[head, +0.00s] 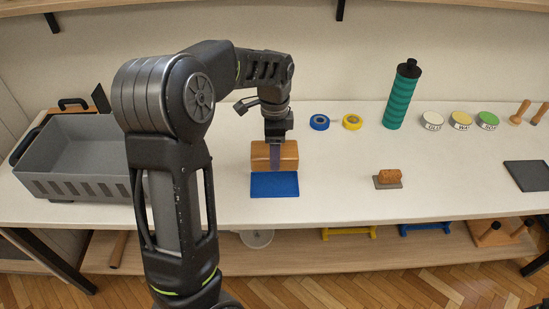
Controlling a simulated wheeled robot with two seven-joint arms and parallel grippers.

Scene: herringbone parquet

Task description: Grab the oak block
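The oak block (259,154), an orange-brown wooden block with rounded edges, is at the back edge of a flat blue mat (275,186) in the middle of the table. My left gripper (276,146) points down at the block's middle. A dark strip, seemingly a finger, runs down the block's front face. The far side of the block is hidden, so I cannot tell whether the fingers press on it or whether it is lifted. My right gripper is not in view.
A grey crate (90,187) stands at left, partly behind my arm. Blue tape (319,122), yellow tape (352,122) and a green bottle (401,96) stand behind, right of the block. A brown piece (390,176) sits on a grey plate. The table between is clear.

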